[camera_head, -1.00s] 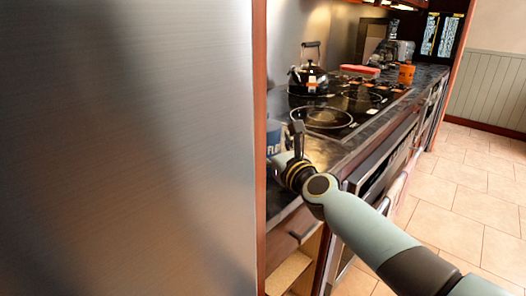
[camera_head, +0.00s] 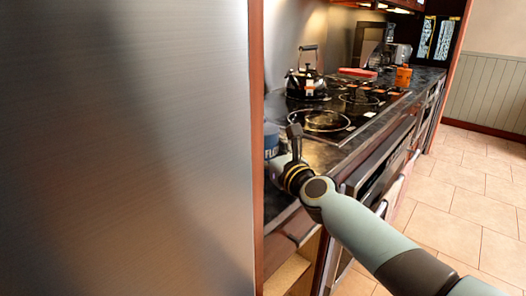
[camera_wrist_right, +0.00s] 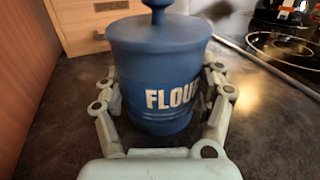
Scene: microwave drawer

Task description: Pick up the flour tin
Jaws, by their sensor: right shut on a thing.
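The flour tin (camera_wrist_right: 160,70) is a blue, lidded canister with a knob on top and white "FLOUR" lettering. It stands upright on the dark counter in the right wrist view. My right gripper (camera_wrist_right: 162,105) is around its lower body, a finger on each side, shut on it. In the head view only a blue strip of the flour tin (camera_head: 271,140) shows, with the rest hidden by the steel panel and my gripper. My right gripper (camera_head: 290,150) is there beside it. My left gripper is not in view.
A large steel panel (camera_head: 125,150) fills the left of the head view. A black kettle (camera_head: 306,84) stands on the cooktop (camera_head: 345,102) behind the tin. An orange container (camera_head: 403,76) is further back. A drawer below the counter stands open (camera_head: 287,275). The tiled floor (camera_head: 465,195) at right is clear.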

